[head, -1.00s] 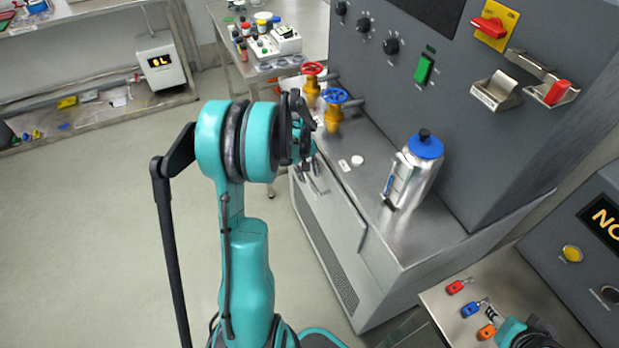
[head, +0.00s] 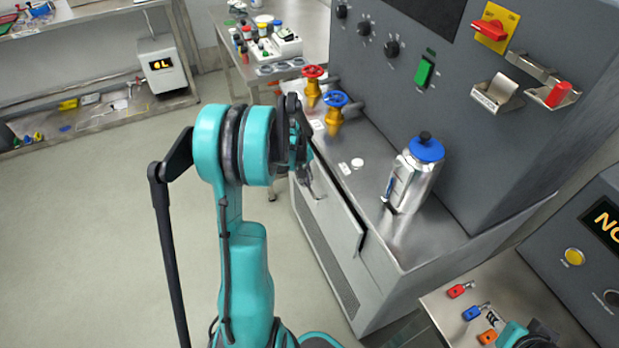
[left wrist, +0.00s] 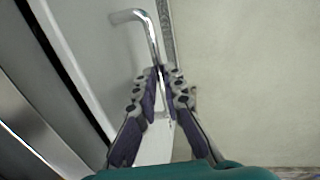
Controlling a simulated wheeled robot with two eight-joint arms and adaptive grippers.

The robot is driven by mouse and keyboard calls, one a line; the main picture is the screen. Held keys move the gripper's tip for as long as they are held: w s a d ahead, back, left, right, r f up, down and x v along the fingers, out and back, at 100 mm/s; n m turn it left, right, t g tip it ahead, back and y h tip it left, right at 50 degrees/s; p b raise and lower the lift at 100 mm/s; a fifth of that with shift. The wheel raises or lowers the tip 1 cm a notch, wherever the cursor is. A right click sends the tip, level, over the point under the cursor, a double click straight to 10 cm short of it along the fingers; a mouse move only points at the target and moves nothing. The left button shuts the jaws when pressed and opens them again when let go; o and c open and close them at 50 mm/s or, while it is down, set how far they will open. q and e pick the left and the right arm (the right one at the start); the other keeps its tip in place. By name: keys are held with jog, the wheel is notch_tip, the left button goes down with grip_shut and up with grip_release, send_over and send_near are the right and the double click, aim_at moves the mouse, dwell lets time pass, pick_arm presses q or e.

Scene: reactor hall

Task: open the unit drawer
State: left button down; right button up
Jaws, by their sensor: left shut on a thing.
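The unit drawer (head: 338,222) is the grey front under the steel counter of the large grey unit. A dark gap along its top edge shows it slightly ajar. Its bent metal handle (left wrist: 149,32) stands out from the drawer front (left wrist: 92,45) in the left wrist view. My left gripper (left wrist: 163,78) is closed around the handle bar, with both fingers meeting on it. In the head view my left gripper (head: 309,184) is at the drawer's far part, partly hidden by its own wrist. My right gripper (head: 500,325) shows only partly at bottom right; its fingers are unclear.
On the counter stand a silver bottle with a blue lid (head: 416,172), a red-wheeled valve (head: 313,88) and a blue-wheeled valve (head: 335,110). Coloured padlocks (head: 471,312) lie on the lower-right table. The floor (head: 90,240) left of the drawer is clear.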

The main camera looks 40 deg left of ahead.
pick_arm(q)
jog(key=s+a, duration=0.6)
jog(key=s, duration=0.6)
jog(key=s+a, duration=0.6)
jog(key=s, duration=0.6)
jog(key=shift+s+a, duration=0.3)
jog(key=shift+a, duration=0.05)
jog(key=c, duration=1.6)
grip_release()
notch_tip(320, 180, up, 12)
jog(key=s+a, duration=0.1)
jog(key=s, duration=0.1)
jog(key=shift+w+f, duration=0.1)
